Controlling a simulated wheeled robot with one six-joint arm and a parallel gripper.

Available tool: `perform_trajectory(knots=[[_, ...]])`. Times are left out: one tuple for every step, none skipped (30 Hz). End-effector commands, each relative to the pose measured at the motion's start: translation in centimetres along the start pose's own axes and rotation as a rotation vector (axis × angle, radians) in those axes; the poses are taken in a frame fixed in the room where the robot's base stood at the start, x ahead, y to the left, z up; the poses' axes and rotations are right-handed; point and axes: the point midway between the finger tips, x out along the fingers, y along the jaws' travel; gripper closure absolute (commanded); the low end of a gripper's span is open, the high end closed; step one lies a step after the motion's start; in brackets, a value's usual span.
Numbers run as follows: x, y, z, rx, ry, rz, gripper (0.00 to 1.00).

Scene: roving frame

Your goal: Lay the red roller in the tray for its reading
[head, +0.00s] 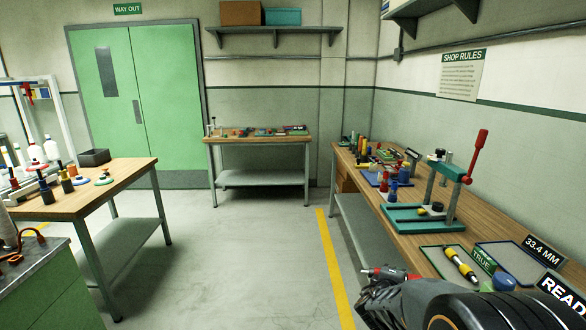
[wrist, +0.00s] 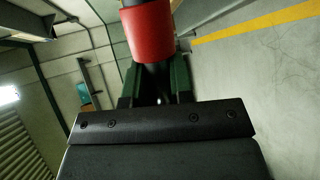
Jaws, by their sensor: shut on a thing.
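The red roller (wrist: 148,32) shows in the wrist view, upright in that picture, with a dark shaft below its red sleeve. My gripper (wrist: 156,88) is shut on its dark shaft. In the head view my gripper (head: 386,274) is at the lower right, off the front edge of the right workbench, with a bit of red at its tip. A flat grey tray (head: 487,244) lies empty on that bench beside a "33.4 MM" sign (head: 542,250). A green tray (head: 428,249) marked "TRUE" is left of it and holds a yellow-and-black roller (head: 461,264).
A green press (head: 408,216) with a red lever stands behind the trays. A blue round thing (head: 504,281) and a "READ" sign (head: 562,290) are near the front. Other benches stand left (head: 120,180) and at the back (head: 262,138). The floor (head: 240,250) between is clear.

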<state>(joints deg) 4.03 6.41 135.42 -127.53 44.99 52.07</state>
Motion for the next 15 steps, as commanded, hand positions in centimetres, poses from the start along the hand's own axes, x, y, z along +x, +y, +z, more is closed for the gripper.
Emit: perform_trajectory(knots=[[-0.8, -0.8, -2.1, -0.028, 0.073, 0.005, 1.00], [-1.3, -1.3, -3.2, -0.039, 0.113, 0.011, 1.00], [-1.9, -1.9, -4.6, -0.054, 0.162, 0.017, 1.00], [-2.4, -2.4, -5.5, -0.064, 0.196, 0.021, 1.00], [-2.9, -2.7, -6.4, -0.072, 0.227, 0.027, 1.00], [-3.5, -3.2, -7.4, -0.082, 0.261, 0.032, 1.00], [-4.0, -3.5, -8.1, -0.088, 0.284, 0.034, 1.00], [-4.4, -3.7, -8.6, -0.093, 0.301, 0.038, 1.00], [-4.8, -4.0, -9.3, -0.099, 0.322, 0.042, 1.00], [-5.2, -4.2, -9.8, -0.101, 0.333, 0.043, 1.00], [-5.4, -4.3, -10.2, -0.104, 0.343, 0.045, 1.00], [-5.7, -4.4, -10.6, -0.106, 0.354, 0.047, 1.00], [-5.9, -4.4, -10.9, -0.108, 0.361, 0.049, 1.00], [-6.1, -4.5, -11.1, -0.110, 0.366, 0.050, 1.00], [-6.2, -4.5, -11.3, -0.111, 0.372, 0.052, 1.00]])
